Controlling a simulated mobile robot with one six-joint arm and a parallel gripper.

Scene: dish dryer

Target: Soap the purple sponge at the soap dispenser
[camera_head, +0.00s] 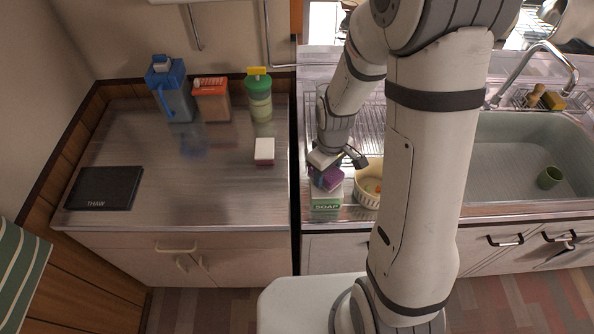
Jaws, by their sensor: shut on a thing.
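The purple sponge (331,179) is in my gripper (334,167), which is shut on it. The sponge is tilted and sits at the top of the soap dispenser (326,200), a white and green box marked SOAP near the counter's front edge. I cannot tell whether the sponge touches the dispenser. My gripper points down from above and partly hides the dispenser's top.
A white and maroon block (264,151) lies on the left counter. A blue jug (170,92), black mat (104,188) and sink (500,170) stand farther off.

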